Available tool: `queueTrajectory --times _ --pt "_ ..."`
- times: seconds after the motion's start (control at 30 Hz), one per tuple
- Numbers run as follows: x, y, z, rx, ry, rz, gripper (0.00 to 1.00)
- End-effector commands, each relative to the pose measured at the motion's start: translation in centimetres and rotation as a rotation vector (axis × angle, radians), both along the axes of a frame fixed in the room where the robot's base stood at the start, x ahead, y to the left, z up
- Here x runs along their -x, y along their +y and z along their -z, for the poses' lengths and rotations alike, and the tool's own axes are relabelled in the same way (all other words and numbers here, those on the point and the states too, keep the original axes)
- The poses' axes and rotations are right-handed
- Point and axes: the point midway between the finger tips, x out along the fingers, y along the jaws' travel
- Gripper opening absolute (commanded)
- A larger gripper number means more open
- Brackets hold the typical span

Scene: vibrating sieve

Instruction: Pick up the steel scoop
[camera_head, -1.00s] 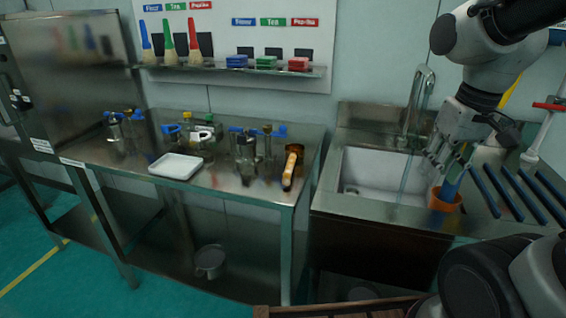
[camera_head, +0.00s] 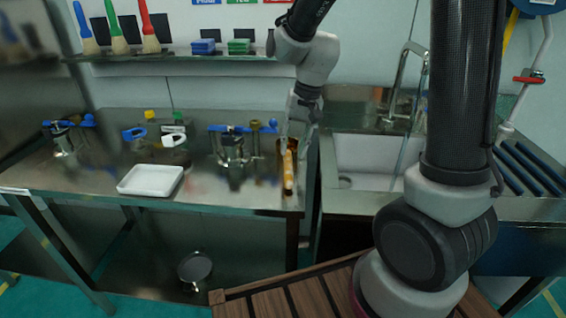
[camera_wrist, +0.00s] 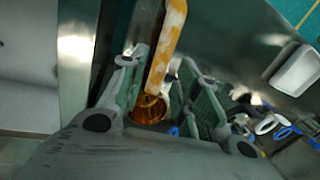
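I cannot single out the steel scoop for sure. A long orange-yellow handle (camera_head: 288,172) stands near the right edge of the steel table (camera_head: 250,192). In the wrist view the handle (camera_wrist: 167,45) has pale worn patches, and a round amber part (camera_wrist: 148,108) shows at its lower end. My gripper (camera_head: 290,132) is above and close to this piece. In the wrist view my gripper (camera_wrist: 165,82) is open, its two green-padded fingers on either side of the handle and amber part. I see no clear grip; contact cannot be told.
A cluster of blue-handled metal items (camera_head: 232,148) stands close left of the handle. A white tray (camera_head: 150,180) lies further left. The sink (camera_head: 362,158) is to the right. A shelf (camera_head: 180,67) with brushes hangs behind. A steel pot (camera_head: 195,267) sits below.

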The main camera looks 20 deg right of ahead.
Motion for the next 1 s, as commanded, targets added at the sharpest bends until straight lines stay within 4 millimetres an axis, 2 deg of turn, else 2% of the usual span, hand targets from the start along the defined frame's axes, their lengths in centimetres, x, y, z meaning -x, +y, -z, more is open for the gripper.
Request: queueTrajectory --times 0.4,0.53,0.73,0.9,1.0 --pt "-0.1 1.5 5.8 0.002 0.004 -0.003 0.32" --pt "-0.2 1.6 6.5 0.002 0.001 -0.003 0.32" --pt "-0.2 1.6 6.5 0.002 0.001 -0.003 0.32" --pt "-0.2 1.6 6.5 0.001 0.001 -0.003 0.01" --pt "-0.2 1.6 6.5 0.001 0.0 -0.003 0.0"
